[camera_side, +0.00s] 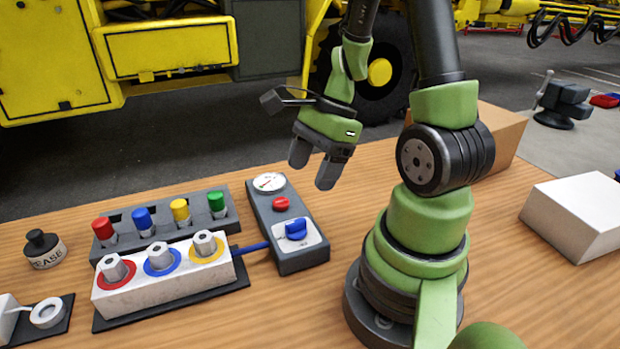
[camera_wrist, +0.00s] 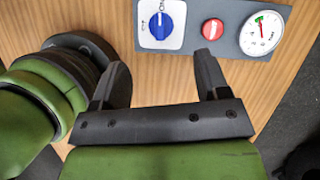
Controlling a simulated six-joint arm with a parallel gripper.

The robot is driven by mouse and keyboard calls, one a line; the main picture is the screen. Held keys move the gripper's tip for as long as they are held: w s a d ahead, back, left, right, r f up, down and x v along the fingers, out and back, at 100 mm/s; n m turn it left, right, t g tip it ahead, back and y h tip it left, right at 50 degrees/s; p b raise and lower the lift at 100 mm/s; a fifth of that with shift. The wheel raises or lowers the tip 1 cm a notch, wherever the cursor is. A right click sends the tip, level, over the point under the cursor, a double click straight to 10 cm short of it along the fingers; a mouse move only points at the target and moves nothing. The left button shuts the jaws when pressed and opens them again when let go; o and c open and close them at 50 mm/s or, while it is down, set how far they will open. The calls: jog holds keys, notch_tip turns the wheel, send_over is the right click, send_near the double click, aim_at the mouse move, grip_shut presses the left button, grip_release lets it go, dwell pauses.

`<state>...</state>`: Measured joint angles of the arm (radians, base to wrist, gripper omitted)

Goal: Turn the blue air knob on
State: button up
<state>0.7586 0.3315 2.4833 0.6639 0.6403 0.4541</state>
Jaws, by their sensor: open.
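The blue air knob (camera_side: 296,229) sits on a white plate at the near end of a grey control box (camera_side: 290,258). In the wrist view the knob (camera_wrist: 161,26) is at the top, left of the red button (camera_wrist: 213,29) and the gauge (camera_wrist: 261,33). My gripper (camera_side: 315,168) is above the table, behind and to the right of the gauge end of the box. It is open and empty. In the wrist view its two fingertips (camera_wrist: 162,60) are spread apart, with bare wood between them. They do not touch the knob.
A white block (camera_side: 165,283) with several ringed fittings stands left of the box, joined by a blue hose (camera_side: 250,248). Behind it is a dark rack (camera_side: 165,222) of coloured caps. A grease pot (camera_side: 44,248) stands far left. A white box (camera_side: 580,214) lies right.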

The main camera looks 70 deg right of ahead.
aim_at(296, 221)
jog(key=w+n+g, duration=0.5)
jog(key=n+g, duration=0.1)
jog(key=n, duration=1.1)
jog(key=shift+m+h, duration=0.3)
jog(key=shift+h, duration=0.2)
jog(key=x, duration=1)
jog(key=shift+w+a, duration=0.1)
jog(key=shift+a, duration=0.1)
jog(key=c, duration=0.9)
jog(key=shift+r+m+y, duration=0.1)
jog(key=shift+m+y, duration=0.2)
jog(key=shift+m, duration=0.2)
jog(key=o, duration=0.9)
jog(key=shift+r, duration=0.1)
